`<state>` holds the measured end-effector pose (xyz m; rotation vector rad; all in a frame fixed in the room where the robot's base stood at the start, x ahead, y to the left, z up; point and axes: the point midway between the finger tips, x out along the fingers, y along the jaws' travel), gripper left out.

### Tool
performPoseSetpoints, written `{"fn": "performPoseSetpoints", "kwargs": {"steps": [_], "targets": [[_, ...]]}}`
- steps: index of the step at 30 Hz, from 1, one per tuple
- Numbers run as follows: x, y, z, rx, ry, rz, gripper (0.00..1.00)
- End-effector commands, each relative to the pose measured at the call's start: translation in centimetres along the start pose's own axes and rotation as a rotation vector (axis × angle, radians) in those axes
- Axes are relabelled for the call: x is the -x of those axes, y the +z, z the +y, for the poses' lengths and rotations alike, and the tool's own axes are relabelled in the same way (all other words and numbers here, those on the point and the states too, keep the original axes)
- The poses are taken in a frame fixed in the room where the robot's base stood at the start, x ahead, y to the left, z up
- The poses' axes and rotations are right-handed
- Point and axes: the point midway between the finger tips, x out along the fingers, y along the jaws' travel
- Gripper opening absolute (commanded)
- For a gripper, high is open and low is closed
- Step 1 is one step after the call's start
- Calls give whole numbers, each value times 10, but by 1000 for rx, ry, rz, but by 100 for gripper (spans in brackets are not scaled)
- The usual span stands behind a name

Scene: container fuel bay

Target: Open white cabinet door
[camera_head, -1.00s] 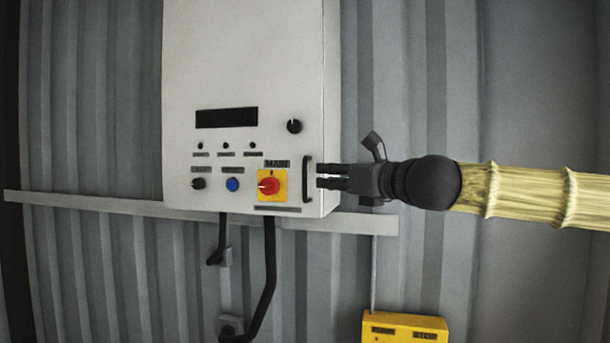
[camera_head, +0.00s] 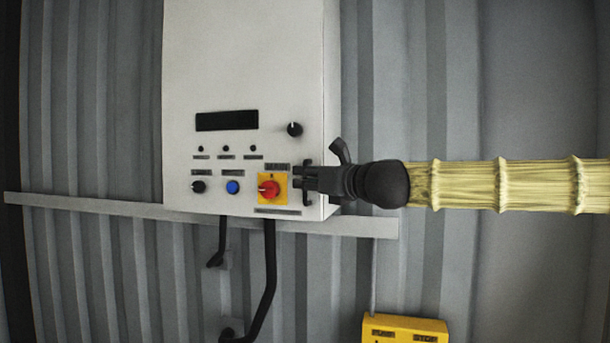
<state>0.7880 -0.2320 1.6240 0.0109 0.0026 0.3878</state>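The white cabinet (camera_head: 230,60) hangs on the wall left of centre, and its front door looks closed. A dark vertical handle (camera_head: 307,200) sits near the door's lower right edge. My gripper (camera_head: 297,178) comes in from the right, with its fingers across the handle's middle, which they hide; only the handle's top and bottom ends show. The fingertips reach just past the handle, close to the red switch. The two fingers look apart, one above the other. Whether they touch the handle cannot be told.
A red rotary switch on a yellow plate (camera_head: 267,200) sits just left of the handle. A blue button (camera_head: 232,187) and black knob (camera_head: 294,129) are also on the door. A rail (camera_head: 110,205) runs below the cabinet. A yellow box (camera_head: 405,327) is lower right.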

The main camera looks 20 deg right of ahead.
Motion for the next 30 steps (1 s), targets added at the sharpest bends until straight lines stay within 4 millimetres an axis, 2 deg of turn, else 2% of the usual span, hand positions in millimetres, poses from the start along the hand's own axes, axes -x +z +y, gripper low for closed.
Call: {"fn": "performPoseSetpoints", "kwargs": {"steps": [14,17,18,30], "targets": [[-6,0,0,-1,0,-1,19],[-6,0,0,-1,0,0,1],[-6,0,0,-1,0,0,0],[-10,-1,4,-1,-3,0,0]]}}
